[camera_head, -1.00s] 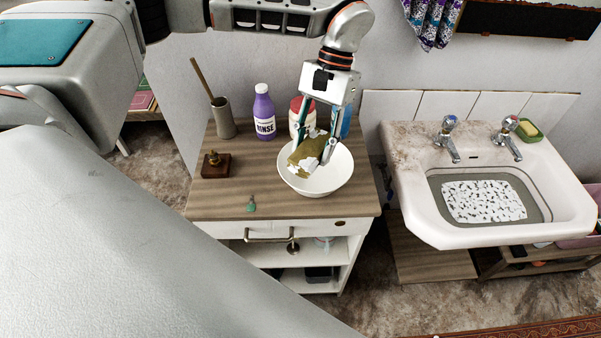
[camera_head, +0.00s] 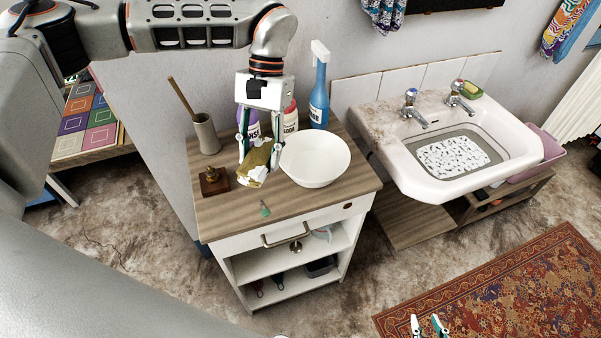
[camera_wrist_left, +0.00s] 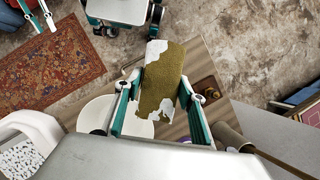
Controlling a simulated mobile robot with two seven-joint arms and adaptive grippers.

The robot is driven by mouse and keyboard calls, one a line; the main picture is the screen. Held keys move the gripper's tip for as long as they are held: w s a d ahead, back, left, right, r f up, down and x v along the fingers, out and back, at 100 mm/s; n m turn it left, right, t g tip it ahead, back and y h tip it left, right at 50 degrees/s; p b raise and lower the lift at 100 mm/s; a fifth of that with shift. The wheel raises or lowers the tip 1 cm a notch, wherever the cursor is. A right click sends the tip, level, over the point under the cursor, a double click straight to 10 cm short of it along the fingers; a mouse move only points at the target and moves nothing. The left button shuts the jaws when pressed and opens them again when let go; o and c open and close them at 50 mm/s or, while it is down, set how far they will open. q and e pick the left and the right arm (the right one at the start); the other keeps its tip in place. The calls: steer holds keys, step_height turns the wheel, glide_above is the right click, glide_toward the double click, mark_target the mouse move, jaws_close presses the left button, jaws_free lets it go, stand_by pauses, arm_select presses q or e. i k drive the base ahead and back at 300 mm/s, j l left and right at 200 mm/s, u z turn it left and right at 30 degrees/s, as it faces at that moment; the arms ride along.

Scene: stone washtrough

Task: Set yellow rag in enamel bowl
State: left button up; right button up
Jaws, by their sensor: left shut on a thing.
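The yellow rag (camera_head: 257,160), mustard with white patches, is pinched in my left gripper (camera_head: 259,150), which is shut on it. It hangs just left of the white enamel bowl (camera_head: 318,160) on the cabinet top; I cannot tell its exact height. The left wrist view shows the rag (camera_wrist_left: 163,78) between the fingers, with the bowl (camera_wrist_left: 94,114) partly hidden at lower left. The visible inside of the bowl looks empty. My right gripper (camera_head: 428,326) shows only its fingertips, apart and empty, over the rug at the bottom edge.
The wooden cabinet top (camera_head: 315,198) also bears a small brass-and-wood object (camera_head: 213,181), a brush holder (camera_head: 206,135), a purple bottle, a red-capped container and a blue spray bottle (camera_head: 320,90). A small green item (camera_head: 265,210) lies near the front. The sink (camera_head: 450,180) stands right.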

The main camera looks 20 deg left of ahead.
mark_target(313, 168)
steer(key=k+j+z, duration=0.1)
steer(key=j, duration=0.25)
steer(key=k+j+z, duration=0.1)
steer(key=k+j, duration=0.25)
steer(key=k+l+z, duration=0.15)
steer(key=k, duration=0.2)
